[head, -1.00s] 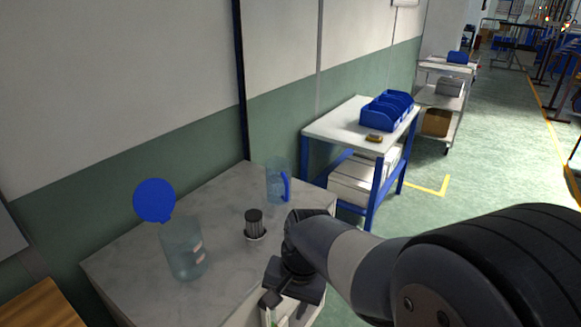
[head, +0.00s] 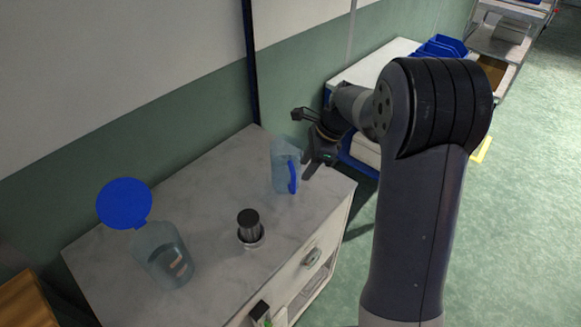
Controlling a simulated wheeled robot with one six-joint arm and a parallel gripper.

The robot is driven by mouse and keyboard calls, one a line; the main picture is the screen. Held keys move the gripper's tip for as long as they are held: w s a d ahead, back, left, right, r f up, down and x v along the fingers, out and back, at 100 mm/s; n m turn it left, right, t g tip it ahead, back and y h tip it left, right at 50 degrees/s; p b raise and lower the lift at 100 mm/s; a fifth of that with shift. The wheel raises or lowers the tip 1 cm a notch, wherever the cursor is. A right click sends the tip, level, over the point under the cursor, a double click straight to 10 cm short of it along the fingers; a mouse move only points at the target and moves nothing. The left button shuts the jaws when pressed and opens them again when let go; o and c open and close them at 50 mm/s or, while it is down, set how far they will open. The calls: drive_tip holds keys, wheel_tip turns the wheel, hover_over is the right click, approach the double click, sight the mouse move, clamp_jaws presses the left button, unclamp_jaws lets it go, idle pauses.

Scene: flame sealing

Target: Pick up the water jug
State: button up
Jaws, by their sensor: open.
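The water jug (head: 283,168) is clear light blue with a blue handle on its right side. It stands upright near the back right of the marble-topped cabinet (head: 205,215). My gripper (head: 300,145) is open and empty, just right of the jug and at about the height of its upper part, on the handle side. From this view I cannot tell whether a finger touches the jug.
A clear container (head: 165,258) with a raised blue lid (head: 125,204) stands at the left of the cabinet top. A dark-topped cylinder (head: 249,226) stands between it and the jug. A wall runs behind. A blue-framed table with blue bins (head: 440,47) is beyond my arm.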

sight(288, 172)
drive_tip(key=shift+p+x, duration=0.7)
drive_tip(key=shift+x, duration=2.9)
drive_tip(key=shift+s+a, duration=0.1)
drive_tip(key=shift+a, duration=0.1)
drive_tip(key=shift+c, duration=0.4)
drive_tip(key=shift+r, duration=0.1)
clamp_jaws()
